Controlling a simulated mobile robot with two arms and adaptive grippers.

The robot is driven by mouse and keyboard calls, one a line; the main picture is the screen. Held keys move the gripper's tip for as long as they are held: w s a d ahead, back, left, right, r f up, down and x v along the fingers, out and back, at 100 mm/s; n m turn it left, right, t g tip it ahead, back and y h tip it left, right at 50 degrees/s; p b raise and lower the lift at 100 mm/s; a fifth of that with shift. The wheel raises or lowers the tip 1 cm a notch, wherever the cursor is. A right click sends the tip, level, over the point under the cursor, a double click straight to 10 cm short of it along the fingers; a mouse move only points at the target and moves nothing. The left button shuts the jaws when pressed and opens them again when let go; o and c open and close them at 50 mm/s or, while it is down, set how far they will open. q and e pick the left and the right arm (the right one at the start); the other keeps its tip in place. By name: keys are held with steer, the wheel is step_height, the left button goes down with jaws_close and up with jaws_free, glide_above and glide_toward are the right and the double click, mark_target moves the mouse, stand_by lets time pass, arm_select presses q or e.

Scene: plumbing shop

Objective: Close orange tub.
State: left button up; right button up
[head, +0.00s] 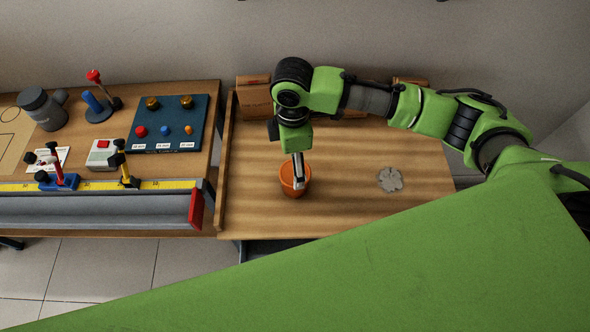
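The orange tub (288,189) stands upright on the right-hand wooden table. My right gripper (301,180) reaches down over the tub, with its fingers in front of the tub's mouth in the head view. The fingers and arm hide part of the rim and inside. I cannot tell whether the fingers touch the tub or hold anything, nor whether they are open or shut. No separate orange lid is visible. A flat grey lobed disc (390,179) lies on the table to the right of the tub. My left gripper is not in view.
Cardboard boxes (254,98) stand along the table's back edge, partly behind my arm. A raised wooden edge (226,165) bounds the table's left side. The left bench holds a blue board (170,112) with fittings, and a long clamp bar (100,209). Table around the grey disc is clear.

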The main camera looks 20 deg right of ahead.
mark_target(290, 192)
steer(key=shift+f, duration=0.2)
steer(key=f, duration=0.1)
steer(key=f+p, duration=0.1)
steer(key=f, duration=0.1)
steer(key=f+p, duration=0.1)
steer(key=shift+w+f, duration=0.15)
steer(key=shift+w, duration=0.25)
steer(key=shift+f, duration=0.25)
steer(key=shift+c, duration=0.4)
steer(key=c, duration=0.8)
